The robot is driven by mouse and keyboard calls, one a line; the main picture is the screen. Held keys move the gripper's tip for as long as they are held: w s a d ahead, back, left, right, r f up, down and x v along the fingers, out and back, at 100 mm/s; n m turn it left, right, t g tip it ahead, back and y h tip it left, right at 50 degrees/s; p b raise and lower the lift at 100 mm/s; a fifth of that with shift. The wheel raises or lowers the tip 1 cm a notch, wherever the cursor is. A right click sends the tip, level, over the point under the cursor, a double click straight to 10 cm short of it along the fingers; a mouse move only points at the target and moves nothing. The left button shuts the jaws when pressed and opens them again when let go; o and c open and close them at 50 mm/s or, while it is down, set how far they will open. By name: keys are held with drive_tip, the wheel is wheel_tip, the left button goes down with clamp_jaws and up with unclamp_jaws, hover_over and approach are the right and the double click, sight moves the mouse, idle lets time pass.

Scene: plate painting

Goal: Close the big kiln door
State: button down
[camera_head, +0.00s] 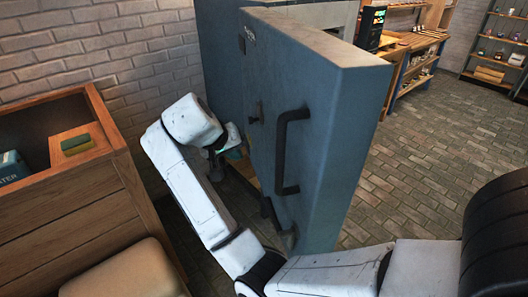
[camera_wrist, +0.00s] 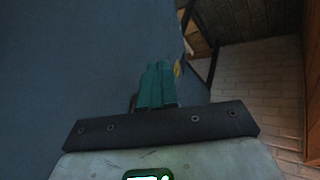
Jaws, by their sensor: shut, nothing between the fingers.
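The big kiln door (camera_head: 345,130) is a thick blue-grey slab with a long dark handle (camera_head: 287,150) and smaller dark fittings on its face. It stands open, swung out from the kiln body (camera_head: 222,45) behind it. My gripper (camera_head: 233,153) is at the left of the door's handle side, low and close to the door face. In the wrist view its teal fingers (camera_wrist: 157,84) are together, with nothing between them. A blue-grey surface, apparently the door (camera_wrist: 70,60), fills the left of that view. Whether the fingers touch it I cannot tell.
A wooden cabinet (camera_head: 95,190) with a sponge (camera_head: 76,145) on it stands at the left, near my arm. A white brick wall (camera_head: 90,50) is behind. Open paved floor (camera_head: 430,150) lies right of the door, with shelves (camera_head: 495,50) farther back.

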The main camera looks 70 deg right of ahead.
drive_tip(key=d+r, duration=0.1)
drive_tip(key=r, duration=0.1)
approach(270, 159)
wheel_tip(270, 159, down, 3)
drive_tip(key=w, duration=0.3)
drive_tip(key=shift+m, duration=0.4)
drive_tip(key=shift+s+d+f+p, duration=0.15)
drive_tip(key=shift+s+d+p, duration=0.35)
drive_tip(key=shift+s+d, duration=0.2)
drive_tip(key=shift+s+d+f+p, duration=0.2)
drive_tip(key=shift+s+d+p, duration=0.35)
drive_tip(key=shift+s, duration=0.3)
drive_tip(key=shift+d, duration=0.1)
